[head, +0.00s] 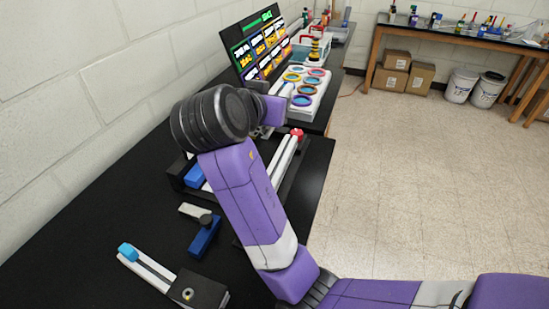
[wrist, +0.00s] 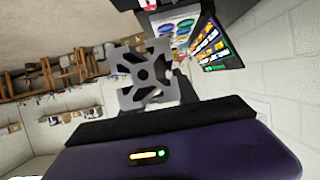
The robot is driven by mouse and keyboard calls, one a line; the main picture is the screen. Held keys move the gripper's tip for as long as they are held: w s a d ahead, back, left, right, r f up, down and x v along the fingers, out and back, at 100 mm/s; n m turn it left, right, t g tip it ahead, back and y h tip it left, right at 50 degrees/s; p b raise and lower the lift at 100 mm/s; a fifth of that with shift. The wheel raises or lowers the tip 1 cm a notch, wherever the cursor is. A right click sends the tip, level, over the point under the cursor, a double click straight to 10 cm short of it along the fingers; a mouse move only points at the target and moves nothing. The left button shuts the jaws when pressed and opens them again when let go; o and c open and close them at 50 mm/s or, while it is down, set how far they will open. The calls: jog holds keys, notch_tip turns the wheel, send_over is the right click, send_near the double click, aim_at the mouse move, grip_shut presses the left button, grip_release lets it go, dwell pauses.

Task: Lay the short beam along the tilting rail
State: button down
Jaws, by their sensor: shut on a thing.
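My gripper (wrist: 150,102) is shut on the short beam (wrist: 145,72), a grey extrusion whose slotted, cross-shaped end faces the wrist camera. In the head view my arm hides most of the gripper and the beam. A pale rail with a red end cap (head: 297,132) runs along a dark base to the right of my arm. Another pale rail with a light-blue cap (head: 127,251) meets a black block at the lower left. I cannot tell for certain which of these is the tilting rail. The beam's contact with any rail is not visible.
A blue part (head: 205,238) with a dark knob lies on the black bench (head: 90,220). A white tray with coloured rings (head: 302,100) and a display board (head: 258,45) stand at the bench's back. The wall borders its left side. Open floor (head: 420,170) is at right.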

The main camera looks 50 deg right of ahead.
aim_at(274, 171)
notch_tip(274, 171, down, 16)
jog(key=shift+f+p, duration=0.1)
jog(key=shift+p, duration=0.45)
jog(key=shift+f, duration=0.15)
jog(key=shift+f+b, duration=0.4)
jog(key=shift+b, duration=0.05)
jog(key=c, duration=0.9)
grip_release()
jog(key=shift+r, duration=0.2)
jog(key=v, duration=1.2)
jog(key=shift+r+b, duration=0.25)
jog(key=shift+b, duration=0.15)
